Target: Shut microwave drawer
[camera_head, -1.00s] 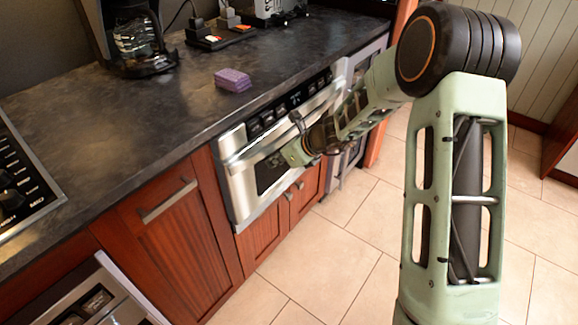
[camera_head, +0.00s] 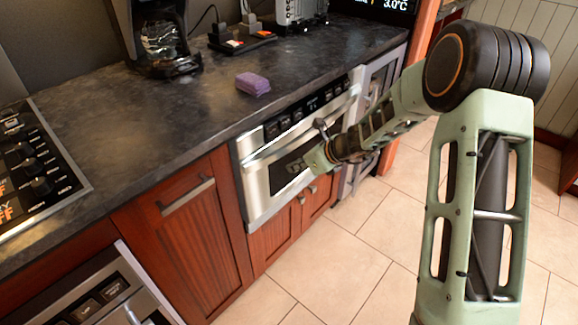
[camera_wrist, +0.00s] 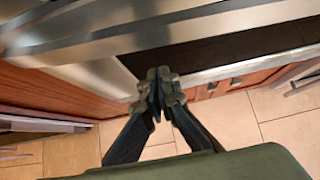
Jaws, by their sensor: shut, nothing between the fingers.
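The microwave drawer (camera_head: 262,195) is a stainless steel unit under the dark counter, with a dark window in its front, a bar handle (camera_head: 265,152) and a black control strip (camera_head: 300,112) above. Its front looks close to the cabinet faces; I cannot tell whether a small gap remains. My gripper (camera_head: 310,163) is in front of the drawer's window, below the handle, and partly hides the front. In the wrist view my gripper (camera_wrist: 160,75) is shut and empty at the steel drawer front (camera_wrist: 85,85), near its dark window (camera_wrist: 220,55). Contact is unclear.
Wooden cabinet doors (camera_head: 185,235) lie left of and below the drawer. A purple sponge (camera_head: 252,84) and a coffee maker (camera_head: 160,40) stand on the counter (camera_head: 150,120). The tiled floor (camera_head: 345,260) before the cabinets is clear. A stove (camera_head: 35,165) is at the left.

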